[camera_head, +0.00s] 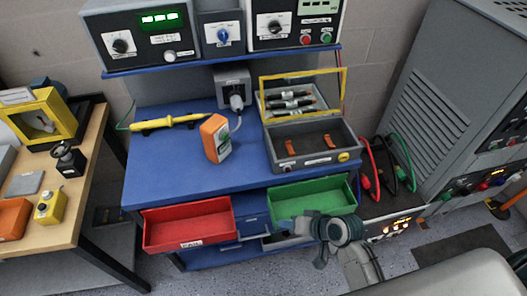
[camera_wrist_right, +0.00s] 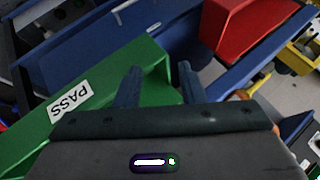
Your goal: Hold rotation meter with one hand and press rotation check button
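An orange handheld meter (camera_head: 215,138), which looks like the rotation meter, stands on the blue workbench (camera_head: 170,165), left of an open grey case (camera_head: 315,143). A pale cable runs near it from a grey wall box (camera_head: 232,88). I cannot tell which control is the rotation check button. My right gripper (camera_head: 318,240) is low in front of the green drawer, well apart from the meter. In the right wrist view its two fingers (camera_wrist_right: 158,85) are spread with nothing seen between them. My left gripper is in no view.
Open red (camera_head: 188,224) and green (camera_head: 310,198) drawers jut from the bench front. The green one, labelled PASS, also shows in the wrist view (camera_wrist_right: 100,90). A yellow probe (camera_head: 165,122) lies on the bench. Coloured cables (camera_head: 390,165) hang at right beside a grey cabinet (camera_head: 440,90).

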